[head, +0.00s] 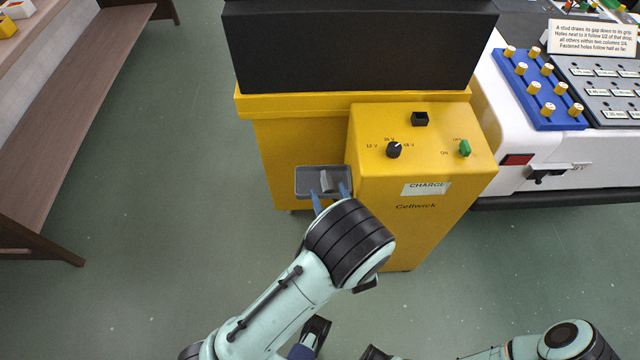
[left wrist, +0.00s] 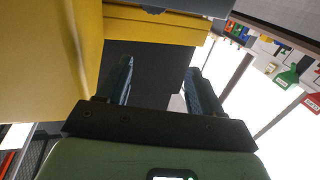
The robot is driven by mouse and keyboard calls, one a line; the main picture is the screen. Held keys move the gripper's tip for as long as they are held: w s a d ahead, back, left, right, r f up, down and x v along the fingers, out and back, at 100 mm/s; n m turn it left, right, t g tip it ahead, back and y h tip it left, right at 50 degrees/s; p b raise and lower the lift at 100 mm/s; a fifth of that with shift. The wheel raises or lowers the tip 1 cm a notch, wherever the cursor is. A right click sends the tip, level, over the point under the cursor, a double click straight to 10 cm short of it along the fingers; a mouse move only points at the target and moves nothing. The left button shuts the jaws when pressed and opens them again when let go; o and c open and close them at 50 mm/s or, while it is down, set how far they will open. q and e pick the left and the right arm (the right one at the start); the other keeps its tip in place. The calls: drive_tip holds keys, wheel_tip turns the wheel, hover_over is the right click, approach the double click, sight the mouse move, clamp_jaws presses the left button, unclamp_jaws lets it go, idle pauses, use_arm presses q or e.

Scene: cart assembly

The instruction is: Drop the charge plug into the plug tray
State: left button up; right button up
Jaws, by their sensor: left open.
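The plug tray (head: 307,190) is a small grey tray on the left side of the yellow charger box. A grey block that looks like the charge plug (head: 326,181) sits in the tray, towards its right half. My left gripper (head: 331,193) is open at the tray's front edge, its two blue fingers apart near the block. In the left wrist view the open fingers (left wrist: 160,85) have a dark surface beyond them, and I cannot make out the plug there. My left wrist hides part of the charger's side.
The yellow charger box (head: 430,240) stands right of the tray, with a black knob (head: 394,150), a green switch (head: 465,148) and a black socket (head: 420,119) on top. A white cart (head: 500,110) stands at right, a wooden bench (head: 85,100) at left. Floor between is clear.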

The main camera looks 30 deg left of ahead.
use_arm(q)
drive_tip(key=v, duration=0.7)
drive_tip(key=s+a+f+m+g+h+p, duration=0.25)
drive_tip(key=f+h, duration=0.25)
drive_tip(key=f, duration=0.4)
drive_tip(key=s+a+f+m+g+h+p, duration=0.1)
drive_tip(key=s+f+g+h+p, duration=0.2)
drive_tip(key=f, duration=0.5)
drive_tip(key=s+d+m+g+h+p, duration=0.1)
drive_tip(key=s+d+g+h+p, duration=0.1)
drive_tip(key=s, duration=0.5)
drive_tip(key=s+d+f+m+g+h+p, duration=0.1)
drive_tip(key=s+d+g+h, duration=0.3)
drive_tip(key=s, duration=0.4)
drive_tip(key=g+h+p, duration=0.1)
drive_tip(key=h, duration=0.1)
drive_tip(key=shift+g+h+p, duration=0.35)
drive_tip(key=shift+h, duration=0.05)
